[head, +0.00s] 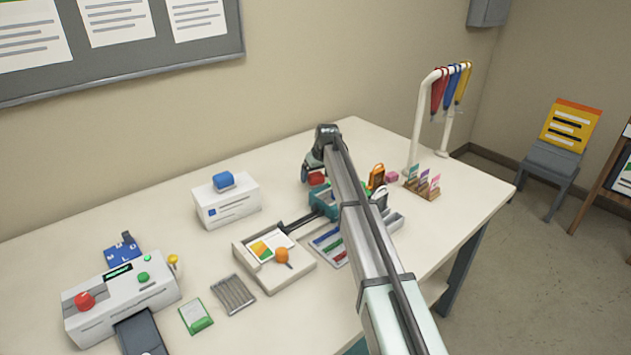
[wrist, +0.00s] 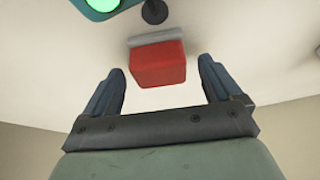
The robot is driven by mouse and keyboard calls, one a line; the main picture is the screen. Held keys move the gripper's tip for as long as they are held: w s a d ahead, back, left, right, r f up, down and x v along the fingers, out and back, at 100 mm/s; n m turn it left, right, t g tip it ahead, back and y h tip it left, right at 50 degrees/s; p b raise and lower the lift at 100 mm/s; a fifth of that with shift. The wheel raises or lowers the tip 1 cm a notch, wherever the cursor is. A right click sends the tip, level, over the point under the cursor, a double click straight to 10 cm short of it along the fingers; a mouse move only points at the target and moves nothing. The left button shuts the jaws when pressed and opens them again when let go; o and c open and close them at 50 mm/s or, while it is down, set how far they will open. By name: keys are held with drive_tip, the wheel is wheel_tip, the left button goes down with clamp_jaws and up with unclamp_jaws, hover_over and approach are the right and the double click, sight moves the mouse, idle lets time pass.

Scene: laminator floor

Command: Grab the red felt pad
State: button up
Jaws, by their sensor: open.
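The red felt pad (wrist: 158,66) is a red block with a grey strip along its far edge. In the wrist view it lies on the pale table, in line with the gap between my fingers. My gripper (wrist: 157,78) is open, with one dark finger on each side of the pad and clear gaps to both. In the head view a small red patch (head: 316,179) shows beside my wrist, probably the pad. My arm hides much of that area and the fingers cannot be made out clearly there.
In the wrist view, a teal item with a green disc (wrist: 100,8) and a dark round knob (wrist: 154,12) lie beyond the pad. A card holder (head: 423,188) and a white rack with coloured lanyards (head: 420,115) stand to the right. A white box (head: 228,206) stands left.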

drive_tip(key=c, duration=1.1)
drive_tip(key=shift+c, duration=0.2)
